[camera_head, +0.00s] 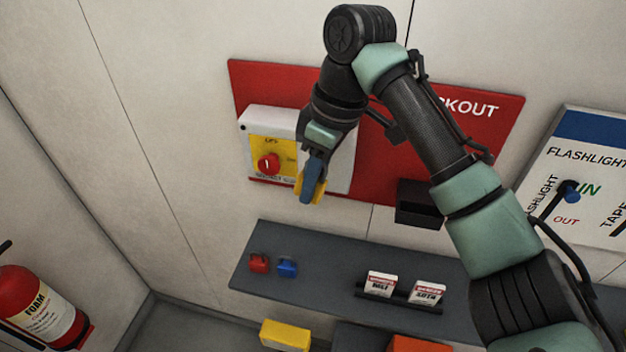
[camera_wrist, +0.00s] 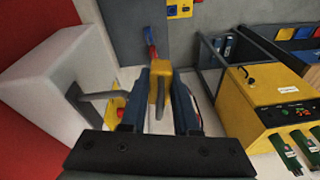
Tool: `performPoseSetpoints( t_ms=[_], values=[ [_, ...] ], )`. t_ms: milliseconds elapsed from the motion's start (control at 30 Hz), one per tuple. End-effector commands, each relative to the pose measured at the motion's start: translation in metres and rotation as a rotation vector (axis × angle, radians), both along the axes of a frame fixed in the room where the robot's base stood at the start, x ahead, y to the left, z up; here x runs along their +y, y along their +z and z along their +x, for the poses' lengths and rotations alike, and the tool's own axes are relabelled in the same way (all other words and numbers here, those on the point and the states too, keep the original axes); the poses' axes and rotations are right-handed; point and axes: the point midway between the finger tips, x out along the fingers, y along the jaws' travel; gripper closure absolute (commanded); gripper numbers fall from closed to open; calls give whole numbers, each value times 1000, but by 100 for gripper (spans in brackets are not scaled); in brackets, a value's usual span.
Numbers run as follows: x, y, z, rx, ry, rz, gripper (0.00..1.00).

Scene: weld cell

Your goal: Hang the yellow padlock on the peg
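My gripper (camera_head: 312,190) is in front of the white switch box on the red board, its blue fingers on either side of the yellow padlock (camera_head: 321,188). In the wrist view the yellow padlock (camera_wrist: 158,76) sits between the fingertips (camera_wrist: 160,85), with its grey shackle toward the camera. A grey peg-like bar (camera_wrist: 97,96) with a dark base sticks out from the white box (camera_wrist: 45,85), left of the fingers. The padlock appears apart from it. In the head view I cannot make out this bar.
The white box (camera_head: 258,122) carries a yellow plate and red knob (camera_head: 268,163). A dark open holder (camera_head: 420,205) is on the red board (camera_head: 400,90). The grey shelf below holds red (camera_head: 258,262) and blue (camera_head: 287,267) padlocks and tags (camera_head: 381,284). A fire extinguisher (camera_head: 38,305) stands left.

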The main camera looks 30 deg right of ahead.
Motion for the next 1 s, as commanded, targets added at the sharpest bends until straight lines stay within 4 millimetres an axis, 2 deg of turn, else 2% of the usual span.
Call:
performPoseSetpoints(
  t_ms=[33, 233, 400, 700, 1000],
  values=[
    [-33, 1, 18, -84, -89, -91, 36],
    [-29, 21, 10, -80, -78, -82, 36],
    [-25, 61, -4, -67, -62, -70, 36],
    [-13, 110, -26, -37, -26, -41, 36],
    [-5, 137, -37, -21, -4, -21, 36]
  ],
)
